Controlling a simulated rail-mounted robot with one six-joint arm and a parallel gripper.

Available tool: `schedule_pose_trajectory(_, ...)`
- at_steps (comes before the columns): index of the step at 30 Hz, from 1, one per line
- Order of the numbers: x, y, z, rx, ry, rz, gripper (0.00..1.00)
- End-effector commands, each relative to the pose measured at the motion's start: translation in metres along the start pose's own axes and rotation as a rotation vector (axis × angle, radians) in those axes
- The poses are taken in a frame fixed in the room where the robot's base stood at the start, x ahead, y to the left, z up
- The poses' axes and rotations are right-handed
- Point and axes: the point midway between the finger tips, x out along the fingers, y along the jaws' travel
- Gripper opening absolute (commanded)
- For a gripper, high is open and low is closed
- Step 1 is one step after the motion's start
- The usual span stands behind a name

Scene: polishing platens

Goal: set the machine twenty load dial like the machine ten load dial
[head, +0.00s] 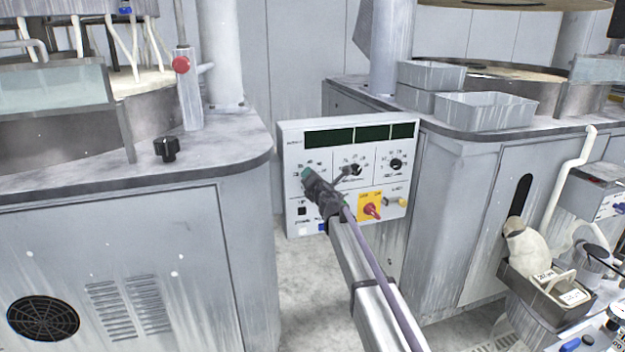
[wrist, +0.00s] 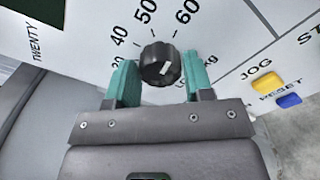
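The machine twenty load dial is a black knob (wrist: 160,65) in the wrist view, on a white panel with the word TWENTY at the left. Printed 40, 50 and 60 stand around its top side. A short white mark shows on the knob, tilted towards the upper right; I cannot read its exact setting. My gripper (wrist: 160,78) has one teal finger on each side of the knob, close against it. In the head view my gripper (head: 313,183) is at the left part of the control panel (head: 346,128) and hides that dial. I cannot identify a machine ten dial.
Two more black dials, a middle one (head: 352,170) and a right one (head: 396,163), sit on the panel. A red switch on a yellow plate (head: 370,205) is below. Yellow JOG (wrist: 265,83) and blue RESET (wrist: 288,100) buttons lie right of my fingers. A separate black knob (head: 166,149) stands on the left bench.

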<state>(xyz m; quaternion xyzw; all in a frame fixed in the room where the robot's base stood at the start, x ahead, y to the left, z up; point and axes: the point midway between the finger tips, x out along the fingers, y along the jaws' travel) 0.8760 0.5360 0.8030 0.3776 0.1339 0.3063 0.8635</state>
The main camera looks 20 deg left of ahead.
Motion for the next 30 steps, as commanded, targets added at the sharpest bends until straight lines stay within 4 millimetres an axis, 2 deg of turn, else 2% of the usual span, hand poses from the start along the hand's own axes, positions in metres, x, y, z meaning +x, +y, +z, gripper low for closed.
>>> schedule_pose_trajectory(1,0.0,0.0,0.0,0.0,0.0,0.0,0.52)
schedule_pose_trajectory(6,0.0,0.0,0.0,-0.001,0.0,0.0,0.69)
schedule_pose_trajectory(13,0.0,0.0,0.0,-0.002,0.0,0.0,0.69)
schedule_pose_trajectory(16,-0.006,0.0,0.0,-0.002,0.0,0.0,0.69)
schedule_pose_trajectory(20,-0.028,0.0,0.0,-0.002,0.0,0.0,0.69)
schedule_pose_trajectory(27,-0.089,0.0,0.0,-0.002,-0.001,-0.001,0.69)
schedule_pose_trajectory(30,-0.105,0.0,0.0,-0.002,-0.001,-0.001,0.69)
